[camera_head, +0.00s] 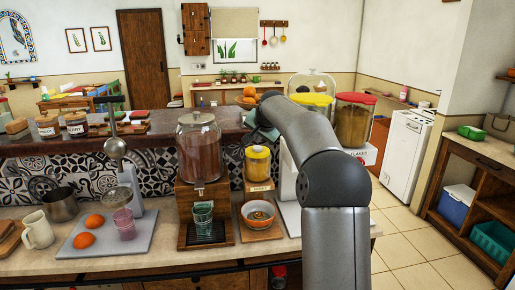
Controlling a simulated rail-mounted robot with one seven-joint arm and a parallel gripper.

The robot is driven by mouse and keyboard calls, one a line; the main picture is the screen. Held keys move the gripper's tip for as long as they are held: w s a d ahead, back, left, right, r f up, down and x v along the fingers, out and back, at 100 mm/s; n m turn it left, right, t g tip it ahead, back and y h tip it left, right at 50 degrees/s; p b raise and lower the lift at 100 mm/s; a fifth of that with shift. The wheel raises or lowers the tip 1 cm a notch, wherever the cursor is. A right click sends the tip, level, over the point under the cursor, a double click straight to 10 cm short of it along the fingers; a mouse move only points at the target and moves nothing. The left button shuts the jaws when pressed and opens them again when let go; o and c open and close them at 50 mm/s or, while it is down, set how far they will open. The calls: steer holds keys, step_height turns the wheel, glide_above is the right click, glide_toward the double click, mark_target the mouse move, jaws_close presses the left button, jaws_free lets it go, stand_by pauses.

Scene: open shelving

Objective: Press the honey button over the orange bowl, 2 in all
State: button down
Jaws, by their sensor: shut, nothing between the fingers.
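The honey dispenser (258,164), a jar of yellow honey with a yellow lid, stands at the back of the middle counter. A small label (260,187) sits below it. Its button is too small to make out. The orange bowl (258,227) stands on a wooden board under the dispenser, with something dark inside. My arm rises from the bottom right of centre and bends left, its far joint at the upper right of the honey jar. My gripper's fingers do not show.
A large brown-filled dispenser (199,150) stands left of the honey, with a green glass (203,214) beneath. Right of my arm is a red-lidded cereal container (353,119).

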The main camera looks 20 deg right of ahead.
mark_target(258, 148)
steer(key=shift+f, duration=0.1)
steer(key=shift+f+b, duration=0.3)
steer(key=shift+f, duration=0.05)
steer(key=shift+f+b, duration=0.45)
steer(key=shift+f, duration=0.25)
stand_by(0.9)
steer(key=shift+r, duration=0.15)
steer(key=shift+r+p, duration=0.95)
steer(key=shift+r, duration=0.1)
step_height(258, 148, up, 5)
steer(key=p, duration=0.4)
stand_by(0.4)
